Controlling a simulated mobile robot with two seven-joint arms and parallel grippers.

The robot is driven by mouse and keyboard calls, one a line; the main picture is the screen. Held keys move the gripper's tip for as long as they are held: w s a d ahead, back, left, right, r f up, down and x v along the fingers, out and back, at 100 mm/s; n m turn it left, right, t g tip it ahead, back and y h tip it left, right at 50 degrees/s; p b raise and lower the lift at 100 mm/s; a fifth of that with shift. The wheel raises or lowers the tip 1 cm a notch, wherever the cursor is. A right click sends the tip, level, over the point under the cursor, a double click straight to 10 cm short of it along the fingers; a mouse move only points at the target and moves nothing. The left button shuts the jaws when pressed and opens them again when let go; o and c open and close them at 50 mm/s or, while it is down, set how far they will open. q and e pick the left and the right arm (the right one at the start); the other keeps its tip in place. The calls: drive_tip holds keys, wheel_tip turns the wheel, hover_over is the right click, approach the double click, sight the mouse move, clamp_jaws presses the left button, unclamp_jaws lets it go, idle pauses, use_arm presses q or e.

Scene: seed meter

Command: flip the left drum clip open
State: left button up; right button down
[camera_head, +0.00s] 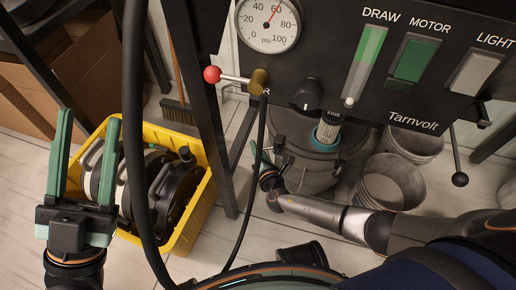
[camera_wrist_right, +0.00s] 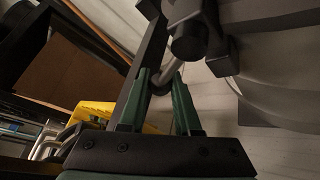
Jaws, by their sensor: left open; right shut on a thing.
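The grey drum (camera_head: 310,173) stands on the floor under the panel, with a hose and a teal collar (camera_head: 326,132) at its lid. Its left clip (camera_head: 283,147) is a dark part on the drum's left side. In the right wrist view the clip (camera_wrist_right: 187,40) is a dark block with a metal lever (camera_wrist_right: 168,72). My right gripper (camera_wrist_right: 165,78) is shut on that lever, beside the drum wall (camera_wrist_right: 275,75). In the head view my right gripper (camera_head: 259,160) is small and partly hidden. My left gripper (camera_head: 88,118) is open and empty, above the yellow crate.
A yellow crate (camera_head: 197,208) holding dark round parts stands left of the drum. Grey buckets (camera_head: 392,183) stand to the right. The control panel (camera_head: 340,75) overhangs the drum. A dark frame post (camera_head: 207,120) and hanging cables lie between the crate and drum.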

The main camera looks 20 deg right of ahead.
drive_tip(key=shift+w+r, duration=0.1)
drive_tip(key=shift+r, duration=0.05)
idle(0.5)
drive_tip(key=m, duration=0.1)
drive_tip(key=r+m+t, duration=0.1)
drive_tip(key=r+t, duration=0.1)
drive_tip(key=shift+w+a+r+m+y, duration=0.1)
drive_tip(key=shift+w+a+m+y, duration=0.2)
drive_tip(key=shift+a+m, duration=0.1)
drive_tip(key=shift+r+m+t, duration=1.05)
drive_tip(key=shift+m+t, duration=0.05)
drive_tip(key=shift+m, duration=0.3)
drive_tip(key=c, duration=0.6)
unclamp_jaws()
drive_tip(key=shift+s, duration=0.1)
drive_tip(key=shift+f, duration=0.1)
